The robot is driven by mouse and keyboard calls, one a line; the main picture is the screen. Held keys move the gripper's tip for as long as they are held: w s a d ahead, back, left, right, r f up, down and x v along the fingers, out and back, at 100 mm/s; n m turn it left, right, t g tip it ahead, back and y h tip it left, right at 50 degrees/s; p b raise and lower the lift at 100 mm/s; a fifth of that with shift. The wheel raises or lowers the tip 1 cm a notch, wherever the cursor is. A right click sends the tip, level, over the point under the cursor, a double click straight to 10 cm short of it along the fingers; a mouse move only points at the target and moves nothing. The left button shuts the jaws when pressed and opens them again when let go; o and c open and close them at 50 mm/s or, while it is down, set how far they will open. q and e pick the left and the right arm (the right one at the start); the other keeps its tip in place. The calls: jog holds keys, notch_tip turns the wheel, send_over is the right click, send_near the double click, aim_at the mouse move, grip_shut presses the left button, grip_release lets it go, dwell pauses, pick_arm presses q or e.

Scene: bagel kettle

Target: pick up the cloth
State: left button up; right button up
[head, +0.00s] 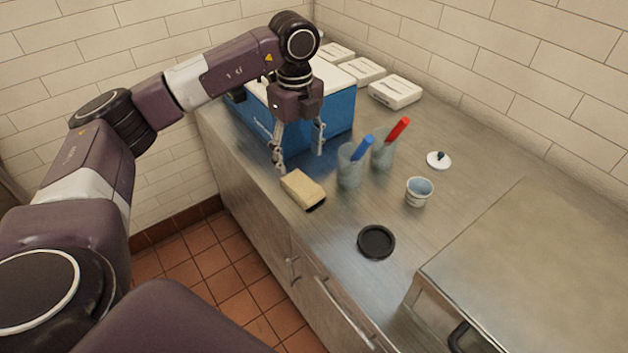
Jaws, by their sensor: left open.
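A beige, block-shaped item (303,189) lies on the steel counter near its front edge, with a dark patch at its near end. It may be the folded cloth, but I cannot tell for sure; no other cloth shows. My left gripper (299,159) points down just behind and above this item, in front of the blue box. Its two fingers are spread apart with nothing between them. The item looks apart from the fingers. My right gripper is not in the head view.
A blue box (338,113) stands behind my left gripper. Close to its right are clear cups with a blue-handled tool (362,148) and a red-handled tool (398,129). A small cup (419,191), white lid (439,160) and black round lid (376,242) lie further right. White cartons (395,91) line the back.

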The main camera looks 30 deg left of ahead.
aim_at(301, 184)
pick_arm(q)
jog(key=f, duration=0.1)
jog(key=f+p, duration=0.1)
jog(key=shift+s+f, duration=0.3)
jog(key=shift+s, duration=0.1)
jog(key=f, duration=0.2)
jog(key=d+f+p, duration=0.1)
jog(key=shift+f, duration=0.9)
jog(key=c, duration=1.2)
jog(key=shift+o, duration=0.2)
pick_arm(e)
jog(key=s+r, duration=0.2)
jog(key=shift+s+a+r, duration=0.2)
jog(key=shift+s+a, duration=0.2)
pick_arm(q)
jog(key=shift+r, duration=0.1)
